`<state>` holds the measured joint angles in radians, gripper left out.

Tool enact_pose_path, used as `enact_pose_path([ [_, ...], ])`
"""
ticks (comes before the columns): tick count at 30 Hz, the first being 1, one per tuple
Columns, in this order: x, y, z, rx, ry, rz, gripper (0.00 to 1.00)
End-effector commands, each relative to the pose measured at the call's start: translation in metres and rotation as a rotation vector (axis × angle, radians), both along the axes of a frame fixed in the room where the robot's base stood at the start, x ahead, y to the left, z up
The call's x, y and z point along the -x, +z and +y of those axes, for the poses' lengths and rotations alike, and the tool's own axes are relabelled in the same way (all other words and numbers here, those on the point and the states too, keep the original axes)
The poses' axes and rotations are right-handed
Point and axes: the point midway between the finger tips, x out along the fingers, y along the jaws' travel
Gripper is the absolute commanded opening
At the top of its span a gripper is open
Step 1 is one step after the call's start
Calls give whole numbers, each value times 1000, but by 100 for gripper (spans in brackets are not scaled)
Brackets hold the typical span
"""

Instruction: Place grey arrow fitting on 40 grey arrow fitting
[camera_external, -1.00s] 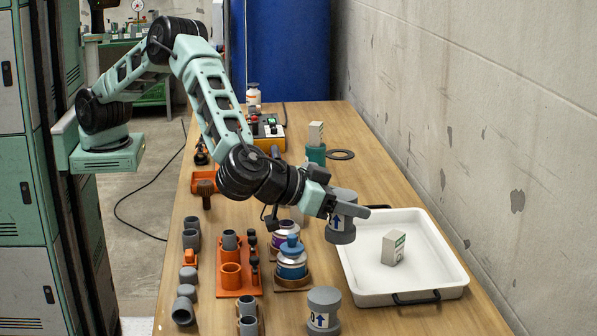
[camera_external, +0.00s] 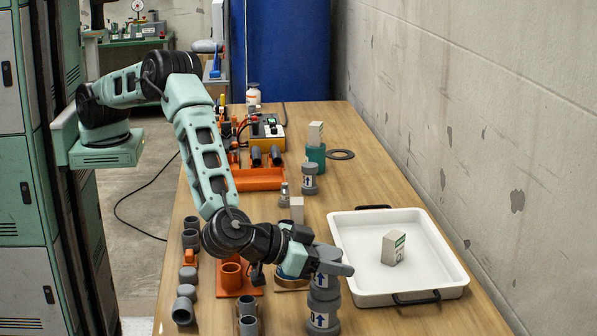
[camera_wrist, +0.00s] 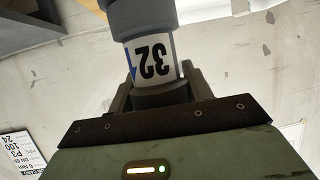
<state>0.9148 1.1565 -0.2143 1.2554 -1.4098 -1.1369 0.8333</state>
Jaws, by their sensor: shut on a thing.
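My gripper (camera_external: 327,266) is shut on a grey arrow fitting (camera_external: 319,282), its fingers around its upper part. In the wrist view this fitting (camera_wrist: 151,62) bears a white label with a blue arrow and 32, upside down in the picture. In the external view it is upright, directly over a second grey arrow fitting (camera_external: 322,318) on the table at the front. That one's label is partly readable, with a digit and an arrow. The two look stacked with no clear gap; whether they touch fully I cannot tell.
A white tray (camera_external: 446,283) with a small box (camera_external: 393,247) lies close on the right. Orange holder (camera_external: 229,279) and grey pipe pieces (camera_external: 184,307) stand at left. Another small grey arrow fitting (camera_external: 310,180) stands further back, near a teal can (camera_external: 316,155).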

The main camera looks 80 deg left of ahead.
Motion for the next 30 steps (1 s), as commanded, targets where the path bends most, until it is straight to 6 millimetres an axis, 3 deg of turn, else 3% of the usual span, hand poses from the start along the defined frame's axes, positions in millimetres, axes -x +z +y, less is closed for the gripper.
enact_pose_path([
  [11,-1,-5,0,0,0,-1,25],
  [12,0,-4,0,0,-1,-1,61],
  [14,-1,-3,0,0,0,-1,72],
  [24,0,2,0,1,-1,-1,72],
  [30,28,11,-4,1,-4,-1,72],
])
